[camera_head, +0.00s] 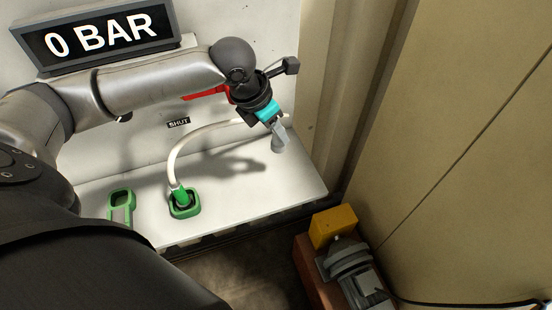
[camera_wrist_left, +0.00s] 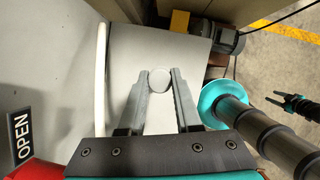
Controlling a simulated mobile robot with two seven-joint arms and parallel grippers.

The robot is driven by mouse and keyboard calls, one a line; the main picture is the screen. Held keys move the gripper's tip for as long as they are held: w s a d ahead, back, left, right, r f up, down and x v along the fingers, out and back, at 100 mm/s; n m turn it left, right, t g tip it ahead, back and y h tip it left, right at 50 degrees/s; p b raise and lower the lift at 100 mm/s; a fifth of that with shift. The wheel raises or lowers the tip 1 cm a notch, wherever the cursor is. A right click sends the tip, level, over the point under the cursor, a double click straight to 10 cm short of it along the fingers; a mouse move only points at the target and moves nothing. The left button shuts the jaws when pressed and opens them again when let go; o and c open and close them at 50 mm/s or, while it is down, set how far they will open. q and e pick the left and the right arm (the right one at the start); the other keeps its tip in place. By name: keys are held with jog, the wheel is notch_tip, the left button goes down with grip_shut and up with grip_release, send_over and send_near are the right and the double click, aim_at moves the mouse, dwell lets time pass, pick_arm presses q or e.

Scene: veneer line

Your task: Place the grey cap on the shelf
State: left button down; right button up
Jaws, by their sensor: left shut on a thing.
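My left gripper (camera_head: 279,143) is over the right part of the white shelf (camera_head: 235,215) below the wall panel. In the left wrist view, its two fingers (camera_wrist_left: 159,82) are closed on the round grey cap (camera_wrist_left: 159,80), held at the fingertips. In the head view, the cap is mostly hidden by the fingers. The shelf surface (camera_wrist_left: 140,48) shows beyond the cap; I cannot tell the gap between them. My right gripper (camera_wrist_left: 298,104) shows small at the right of the left wrist view, away from the shelf; its jaw state is unclear.
A white hose (camera_head: 172,155) arches from a green fitting (camera_head: 184,206) on the shelf. A green frame (camera_head: 121,205) stands left of it. A red handle (camera_head: 207,93) is behind my left wrist. A motor (camera_head: 350,268) and yellow box (camera_head: 333,226) stand beyond the shelf's right edge.

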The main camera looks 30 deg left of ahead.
pick_arm(q)
notch_tip(320, 180, down, 10)
jog(key=shift+r+b, duration=0.25)
jog(key=shift+b, duration=0.35)
pick_arm(e)
jog(key=shift+w+f, duration=0.4)
jog(key=shift+f, duration=0.35)
pick_arm(q)
jog(key=shift+f, duration=0.1)
jog(key=c, duration=0.6)
grip_release()
pick_arm(e)
jog(key=shift+a, duration=0.15)
pick_arm(q)
jog(key=p+v, duration=0.2)
jog(key=v, duration=1)
pick_arm(e)
notch_tip(320, 180, up, 2)
jog(key=shift+r, duration=0.1)
